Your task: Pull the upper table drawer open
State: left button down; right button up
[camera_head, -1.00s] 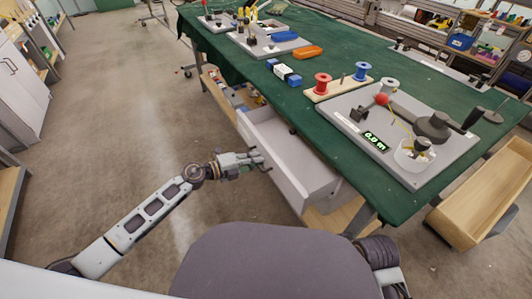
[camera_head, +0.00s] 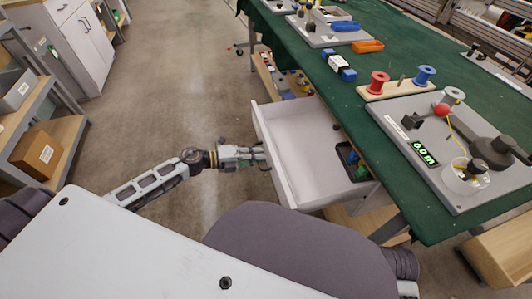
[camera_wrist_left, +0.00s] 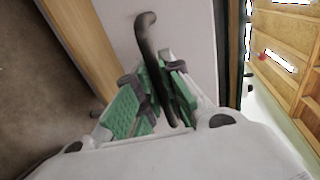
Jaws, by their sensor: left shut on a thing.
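The white upper drawer (camera_head: 308,145) stands pulled out from under the green-topped table (camera_head: 385,118). Its inside shows mostly bare, with a dark tray (camera_head: 352,160) holding green and blue items at its back right. My left gripper (camera_head: 262,155) is at the drawer's front face. In the left wrist view its green-padded fingers (camera_wrist_left: 158,97) are shut around a dark bar handle (camera_wrist_left: 150,50) on the pale front panel. My right gripper is not in view.
On the table are a red spool (camera_head: 378,83), a blue spool (camera_head: 424,76) and a grey winding device (camera_head: 450,140). A shelf with a cardboard box (camera_head: 38,154) stands at the left. Open floor lies left of the drawer.

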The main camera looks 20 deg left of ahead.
pick_arm(q)
jog(key=shift+s+a, duration=0.4)
jog(key=shift+a, duration=0.05)
jog(key=c, duration=1.5)
grip_release()
jog(key=shift+c, duration=0.2)
jog(key=v, duration=1.2)
